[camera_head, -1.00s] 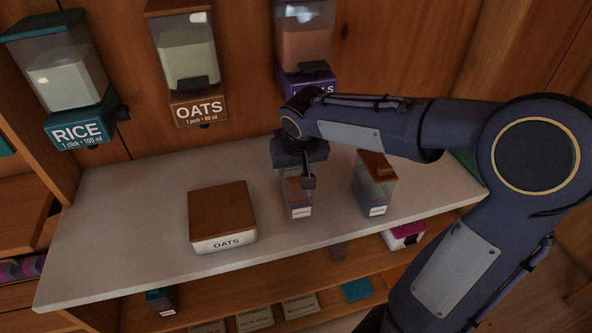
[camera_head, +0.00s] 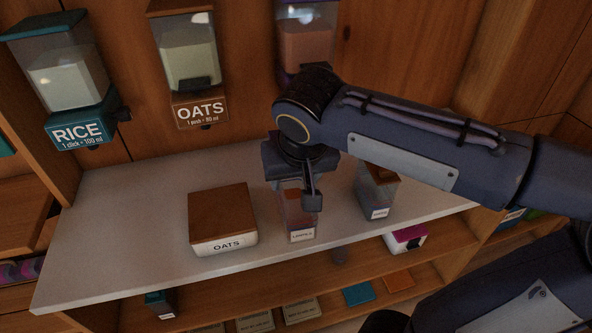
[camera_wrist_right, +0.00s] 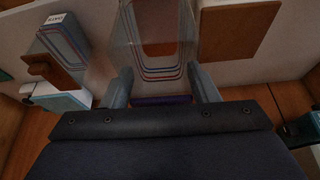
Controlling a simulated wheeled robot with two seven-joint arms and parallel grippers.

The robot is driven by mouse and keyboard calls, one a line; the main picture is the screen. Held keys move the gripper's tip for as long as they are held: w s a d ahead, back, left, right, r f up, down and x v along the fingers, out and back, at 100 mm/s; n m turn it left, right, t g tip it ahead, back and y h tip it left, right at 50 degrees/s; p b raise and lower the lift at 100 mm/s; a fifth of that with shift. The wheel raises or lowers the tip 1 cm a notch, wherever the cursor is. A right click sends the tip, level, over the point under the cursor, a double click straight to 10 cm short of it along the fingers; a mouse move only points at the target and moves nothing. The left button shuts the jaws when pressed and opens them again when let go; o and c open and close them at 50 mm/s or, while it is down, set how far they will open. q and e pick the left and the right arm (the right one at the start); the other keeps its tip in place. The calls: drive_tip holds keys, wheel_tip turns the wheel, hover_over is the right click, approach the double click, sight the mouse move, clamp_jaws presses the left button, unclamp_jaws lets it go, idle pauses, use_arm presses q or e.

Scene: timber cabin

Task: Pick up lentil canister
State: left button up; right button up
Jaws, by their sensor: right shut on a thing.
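The lentil canister (camera_head: 301,222) is a clear box with reddish contents and a white front label, over the front part of the white counter (camera_head: 120,230). My right gripper (camera_head: 300,196) is shut on its upper part from above, and the gripper hides its top. In the right wrist view the clear canister (camera_wrist_right: 160,45), with red and blue lines, sits between the two fingers (camera_wrist_right: 162,86). I cannot tell whether its base touches the counter. My left gripper is not in view.
Another clear canister (camera_head: 378,195) with a brown lid stands close on the right. Rice (camera_head: 77,125) and oats (camera_head: 200,108) dispensers hang behind. A lower shelf (camera_head: 270,290) holds small packs.

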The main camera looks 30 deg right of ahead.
drive_tip(key=shift+s+a+r, duration=0.3)
drive_tip(key=shift+s+a, duration=0.05)
drive_tip(key=shift+s, duration=0.15)
drive_tip(key=shift+s+a+r, duration=0.25)
drive_tip(key=shift+s+a, duration=0.05)
drive_tip(key=shift+s, duration=0.2)
